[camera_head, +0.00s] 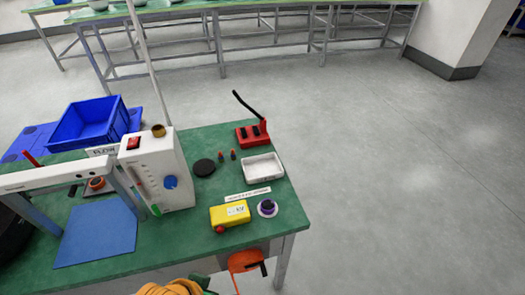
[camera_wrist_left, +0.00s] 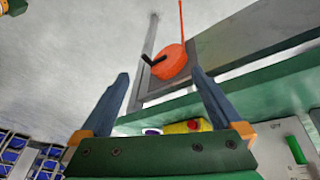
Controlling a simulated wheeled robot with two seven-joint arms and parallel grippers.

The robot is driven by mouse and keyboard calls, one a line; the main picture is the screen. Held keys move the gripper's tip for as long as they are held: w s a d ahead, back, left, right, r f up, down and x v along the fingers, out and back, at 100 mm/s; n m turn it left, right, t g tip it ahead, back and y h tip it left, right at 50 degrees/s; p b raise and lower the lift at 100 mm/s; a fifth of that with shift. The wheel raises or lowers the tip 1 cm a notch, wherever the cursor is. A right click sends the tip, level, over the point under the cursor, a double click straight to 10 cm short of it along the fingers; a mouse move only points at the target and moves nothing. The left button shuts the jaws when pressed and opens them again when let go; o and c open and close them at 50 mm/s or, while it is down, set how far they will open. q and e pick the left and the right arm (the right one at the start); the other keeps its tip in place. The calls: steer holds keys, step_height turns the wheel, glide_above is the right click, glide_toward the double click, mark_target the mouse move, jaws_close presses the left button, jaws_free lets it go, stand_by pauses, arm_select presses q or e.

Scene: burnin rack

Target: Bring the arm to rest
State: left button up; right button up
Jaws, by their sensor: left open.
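My left gripper (camera_wrist_left: 160,73) shows in the wrist view with its two dark fingers spread apart and nothing between them. It is below tabletop level, in front of the green table (camera_head: 130,258). An orange round part with a black lever (camera_wrist_left: 170,63) shows beyond the fingertips, on the table's front frame; I see no contact. In the head view this orange part (camera_head: 243,261) hangs under the front edge. An orange and green piece of my arm shows at the bottom edge there, with the fingers out of frame. My right gripper is not in view.
On the table are a white instrument box (camera_head: 157,170), a yellow box (camera_head: 230,214), a white tray (camera_head: 263,168), a red block with a black lever (camera_head: 252,134) and a blue mat (camera_head: 95,234). A blue crate (camera_head: 88,122) stands behind. The floor at right is clear.

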arm_select(q)
steer(key=s+a+n+y, duration=0.1)
steer(key=s+a+y, duration=0.15)
steer(key=a, duration=0.35)
step_height(320, 180, down, 18)
steer(key=s+g, duration=0.1)
steer(key=s, duration=0.2)
steer(key=s+a+f+g, duration=0.1)
steer(key=s+a+f, duration=0.1)
steer(key=s+f, duration=0.7)
steer(key=shift+s+f, duration=0.2)
steer(key=shift+s, duration=0.9)
